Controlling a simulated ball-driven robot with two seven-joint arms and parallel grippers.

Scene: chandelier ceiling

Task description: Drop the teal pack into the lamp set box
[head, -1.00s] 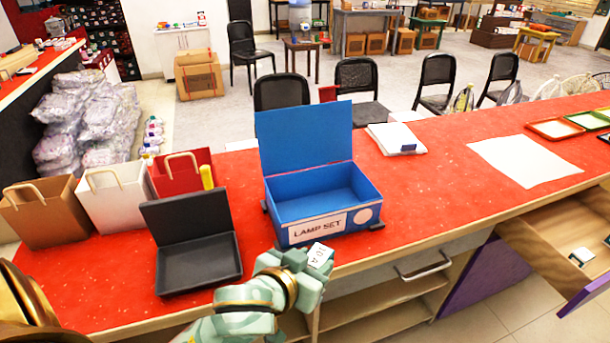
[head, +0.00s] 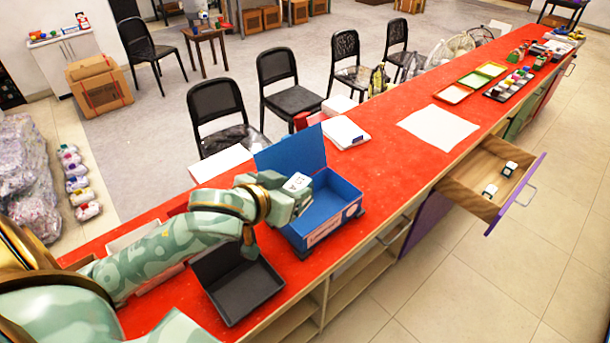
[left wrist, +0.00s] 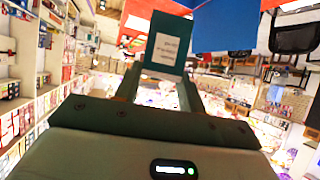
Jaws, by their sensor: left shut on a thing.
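The blue lamp set box (head: 343,208) stands open on the red counter, its lid (head: 290,150) raised at the back and its inside showing empty where visible. My left gripper (head: 296,194) is at the left side of the box, overlapping its opening in the head view. It is shut on the teal pack, whose white label (head: 297,182) faces up. The teal pack (left wrist: 167,52) also shows between the fingers in the left wrist view, with blue of the box (left wrist: 225,28) beside it. I cannot tell its exact height above the box. My right gripper is not in view.
An open black case (head: 245,290) lies left of the box, near the counter's front edge. White packets (head: 343,133) lie behind the box. A white sheet (head: 438,127) and coloured trays (head: 473,80) are farther right. An open drawer (head: 487,180) sticks out at the front.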

